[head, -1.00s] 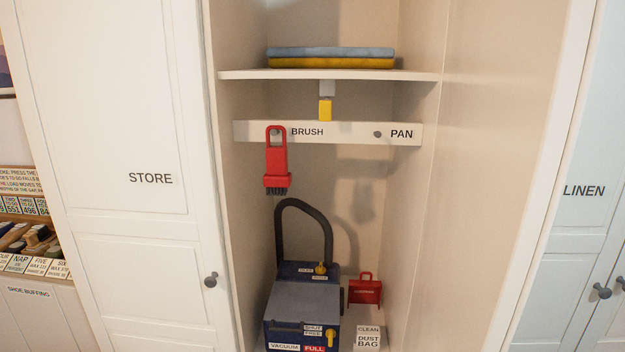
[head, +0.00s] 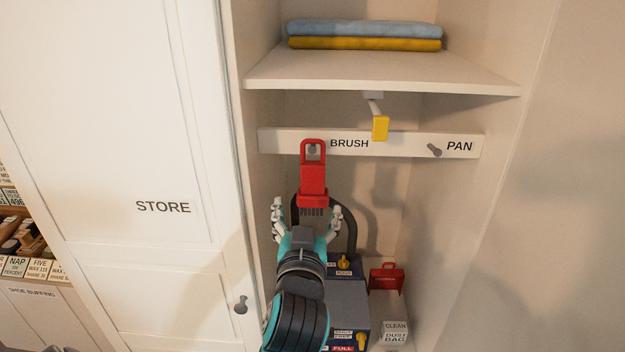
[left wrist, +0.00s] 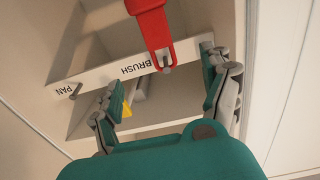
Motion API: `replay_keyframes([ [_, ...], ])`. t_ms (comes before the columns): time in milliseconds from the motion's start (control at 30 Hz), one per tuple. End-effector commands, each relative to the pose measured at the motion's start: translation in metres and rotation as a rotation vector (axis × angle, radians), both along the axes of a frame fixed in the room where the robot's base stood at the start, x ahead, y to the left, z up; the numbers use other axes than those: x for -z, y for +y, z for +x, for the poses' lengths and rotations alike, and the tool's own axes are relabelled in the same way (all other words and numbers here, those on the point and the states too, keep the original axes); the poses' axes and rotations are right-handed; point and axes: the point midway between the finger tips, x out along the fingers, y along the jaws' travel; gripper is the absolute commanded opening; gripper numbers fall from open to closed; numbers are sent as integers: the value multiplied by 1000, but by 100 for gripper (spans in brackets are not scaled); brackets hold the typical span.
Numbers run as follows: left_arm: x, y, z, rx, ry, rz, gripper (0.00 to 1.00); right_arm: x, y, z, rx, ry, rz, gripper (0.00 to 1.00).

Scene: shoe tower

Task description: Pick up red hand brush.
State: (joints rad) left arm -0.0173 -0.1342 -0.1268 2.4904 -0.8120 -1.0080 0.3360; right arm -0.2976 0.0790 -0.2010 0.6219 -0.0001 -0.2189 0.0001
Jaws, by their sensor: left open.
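The red hand brush (head: 313,172) hangs by its handle loop on the left peg of the rail, beside the word BRUSH, with its dark bristles pointing down. In the left wrist view the brush (left wrist: 151,22) shows at the top, hooked on the peg, ahead of the fingers. My left gripper (head: 307,209) is open and empty, with its fingers spread to either side of the bristles, in front of and a little below the brush head. In the left wrist view the open fingers (left wrist: 168,92) leave a gap with no object gripped. My right gripper is not in view.
The white rail (head: 400,146) has an empty PAN peg (head: 434,150). A shelf (head: 380,75) with folded cloths is above. A yellow tag (head: 380,128) hangs below it. The vacuum (head: 348,300) and a red dustpan-like item (head: 386,278) stand below. The cupboard's left wall is close.

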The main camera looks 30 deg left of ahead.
Motion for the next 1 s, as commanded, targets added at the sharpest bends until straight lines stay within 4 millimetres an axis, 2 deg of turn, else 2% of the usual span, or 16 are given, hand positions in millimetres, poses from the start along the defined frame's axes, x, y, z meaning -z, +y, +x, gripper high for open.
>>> replay_keyframes([
  [67, -5, 4, -4, -14, -22, -7, 81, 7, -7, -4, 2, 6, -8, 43],
  [267, -1, 10, 6, -17, -30, -7, 81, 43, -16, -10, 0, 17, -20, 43],
  [533, -3, 16, 14, -11, -25, -6, 81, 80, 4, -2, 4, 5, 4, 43],
  [600, -12, 22, 25, -13, -13, -2, 81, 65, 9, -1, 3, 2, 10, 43],
  [1000, -12, 60, 87, -12, -15, -3, 81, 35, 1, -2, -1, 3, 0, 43],
])
